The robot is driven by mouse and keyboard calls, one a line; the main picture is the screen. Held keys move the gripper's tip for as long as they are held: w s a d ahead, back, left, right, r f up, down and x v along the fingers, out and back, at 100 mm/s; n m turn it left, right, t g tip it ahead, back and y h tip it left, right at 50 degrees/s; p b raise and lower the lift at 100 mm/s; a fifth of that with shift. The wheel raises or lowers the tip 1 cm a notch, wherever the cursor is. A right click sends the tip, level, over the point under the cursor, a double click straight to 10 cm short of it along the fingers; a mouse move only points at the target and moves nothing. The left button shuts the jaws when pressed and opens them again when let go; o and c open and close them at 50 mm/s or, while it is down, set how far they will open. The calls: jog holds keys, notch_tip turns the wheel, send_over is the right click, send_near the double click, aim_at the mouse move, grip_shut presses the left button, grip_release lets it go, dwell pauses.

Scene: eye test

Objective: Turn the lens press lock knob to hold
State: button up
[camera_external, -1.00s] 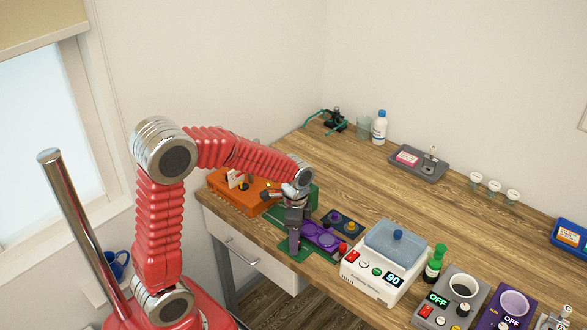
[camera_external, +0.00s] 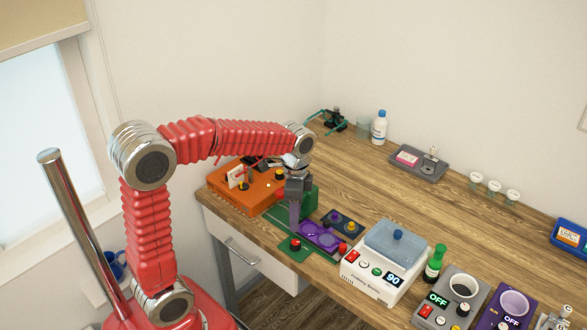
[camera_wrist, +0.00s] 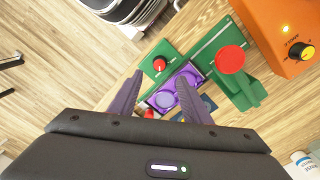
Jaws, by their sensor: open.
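The green lens press (camera_external: 310,196) stands near the table's front left edge; the wrist view shows its green body (camera_wrist: 247,92) and round red top (camera_wrist: 230,60). A red knob (camera_external: 295,243) sits on its green front plate, and I take it for the lock knob. The wrist view shows this knob (camera_wrist: 160,64) with a pale pointer mark; its setting and any lettering are too small to read. A purple lens holder (camera_wrist: 172,88) lies beside it. My gripper (camera_external: 295,223) is open, empty and pointing down above the plate, apart from the knob. Its fingers (camera_wrist: 161,77) show in the wrist view.
An orange box (camera_external: 246,197) with a yellow-black knob (camera_wrist: 300,51) stands left of the press. A dark blue plate with small knobs (camera_external: 343,223) and a white scale (camera_external: 383,266) stand to the right.

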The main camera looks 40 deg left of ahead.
notch_tip(320, 180, up, 4)
jog(key=shift+f, duration=0.2)
dwell(0.5)
jog(key=s+a+r+n+t, duration=0.1)
jog(key=s+a+n+t, duration=0.2)
jog(key=s+n, duration=0.2)
jog(key=s+a+n+t, duration=0.3)
jog(key=s+n, duration=0.2)
jog(key=s, duration=0.4)
jog(key=shift+s+a+r+n, duration=0.15)
jog(key=shift+r+n, duration=0.25)
dwell(3.3)
